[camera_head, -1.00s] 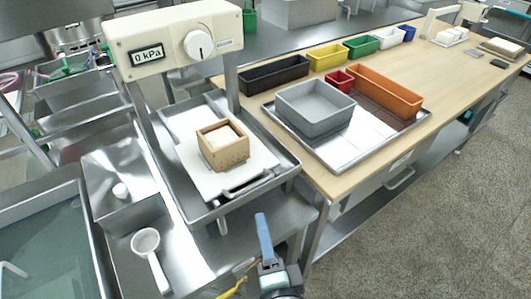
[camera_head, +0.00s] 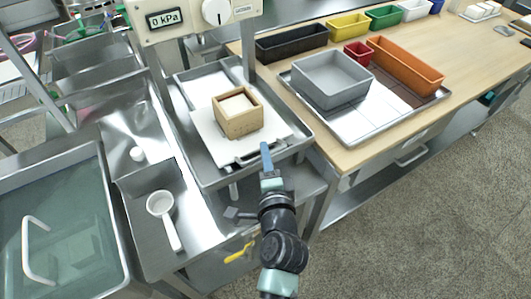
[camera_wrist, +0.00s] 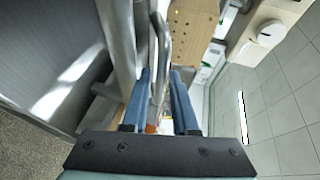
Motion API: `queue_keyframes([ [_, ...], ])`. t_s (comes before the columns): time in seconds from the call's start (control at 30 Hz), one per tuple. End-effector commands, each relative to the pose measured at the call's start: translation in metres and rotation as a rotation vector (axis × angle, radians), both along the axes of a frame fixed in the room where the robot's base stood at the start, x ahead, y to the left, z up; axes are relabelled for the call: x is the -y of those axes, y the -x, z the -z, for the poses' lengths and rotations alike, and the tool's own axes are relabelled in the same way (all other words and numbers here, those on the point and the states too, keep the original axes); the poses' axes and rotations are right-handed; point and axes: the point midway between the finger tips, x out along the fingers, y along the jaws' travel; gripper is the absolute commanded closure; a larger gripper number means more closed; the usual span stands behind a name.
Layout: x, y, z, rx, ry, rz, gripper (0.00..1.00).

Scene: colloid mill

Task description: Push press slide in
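The press slide is a white plate (camera_head: 212,137) with a grey metal handle (camera_head: 250,159) along its front edge. It lies in a steel tray under the press, sticking out toward me. A wooden box mould (camera_head: 240,122) with a pale top sits on the plate. My gripper (camera_head: 266,155) has blue fingers and is at the right end of the handle. In the wrist view, the fingers (camera_wrist: 160,95) stand apart, and the handle bar (camera_wrist: 162,45) runs into the gap between them. I cannot tell whether they touch it. The mould (camera_wrist: 192,25) shows beyond.
The press head (camera_head: 190,15) reads 0 kPa and stands on two posts over the tray. A steel sink (camera_head: 60,225) and a white ladle (camera_head: 160,205) are at left. A wooden table (camera_head: 345,155) with a grey bin (camera_head: 332,80) is at right. Carpet floor is clear at lower right.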

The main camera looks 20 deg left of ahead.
Motion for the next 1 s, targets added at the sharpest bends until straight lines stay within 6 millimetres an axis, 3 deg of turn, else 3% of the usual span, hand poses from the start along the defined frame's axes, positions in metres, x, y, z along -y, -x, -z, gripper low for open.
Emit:
queue_keyframes([
  [0.37, -0.0037, -0.006, 0.0011, 0.0, 0.001, 0.0, 0.73],
  [0.53, -0.0035, -0.0059, 0.001, 0.0, 0.001, 0.0, 1.0],
  [1.0, -0.0032, -0.0058, 0.0011, 0.0, 0.001, 0.0, 1.0],
])
